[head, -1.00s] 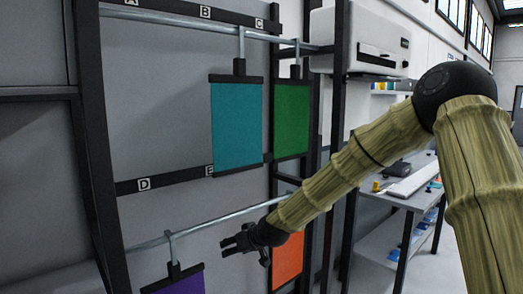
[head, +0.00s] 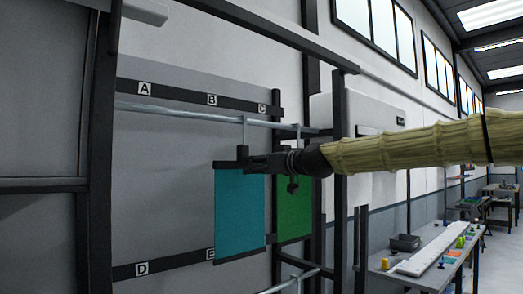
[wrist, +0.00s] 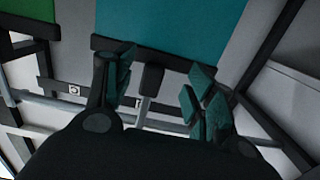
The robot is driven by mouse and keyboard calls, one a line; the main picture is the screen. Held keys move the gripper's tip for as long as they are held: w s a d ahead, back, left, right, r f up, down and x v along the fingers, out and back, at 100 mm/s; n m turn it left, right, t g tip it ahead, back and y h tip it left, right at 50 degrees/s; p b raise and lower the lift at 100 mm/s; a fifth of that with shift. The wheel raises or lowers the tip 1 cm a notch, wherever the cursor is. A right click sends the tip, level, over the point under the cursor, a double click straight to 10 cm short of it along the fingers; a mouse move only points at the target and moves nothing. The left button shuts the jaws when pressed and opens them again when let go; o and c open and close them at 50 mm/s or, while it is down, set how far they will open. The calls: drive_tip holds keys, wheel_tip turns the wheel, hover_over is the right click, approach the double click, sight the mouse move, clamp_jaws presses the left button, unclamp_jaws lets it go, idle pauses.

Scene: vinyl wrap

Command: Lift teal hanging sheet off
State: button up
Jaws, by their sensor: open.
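The teal sheet (head: 239,213) hangs from the upper rail (head: 175,111) by a hook (head: 245,132) with a dark block and a dark top bar. My gripper (head: 250,162) is at the sheet's top, level with the block, reaching in from the right. In the wrist view the teal sheet (wrist: 180,28) fills the top middle, and the block (wrist: 151,78) on its bar lies between the two open fingers of my gripper (wrist: 155,88). I see gaps beside the block, so the fingers appear not to press it.
A green sheet (head: 293,207) hangs just right of the teal one, partly behind my arm. A dark post (head: 340,150) stands right of it. Label strips with A, B, C (head: 200,98) and D (head: 165,266) cross the wall panel. A workbench (head: 425,262) stands at right.

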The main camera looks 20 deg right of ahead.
approach(246, 144)
wheel_tip(246, 144, down, 3)
drive_tip(key=w, duration=0.1)
drive_tip(key=shift+t, duration=0.3)
drive_tip(key=shift+a+p+x, duration=0.15)
drive_tip(key=shift+p+x, duration=0.9)
drive_tip(key=shift+x, duration=1.75)
drive_tip(key=shift+a+p+x, duration=0.1)
drive_tip(key=shift+p+x, duration=0.9)
drive_tip(key=shift+x, duration=1.8)
drive_tip(key=shift+r, duration=0.1)
drive_tip(key=shift+s, duration=0.1)
clamp_jaws()
drive_tip(key=shift+r, duration=0.15)
drive_tip(key=shift+r+p, duration=0.55)
drive_tip(key=shift+r, duration=0.45)
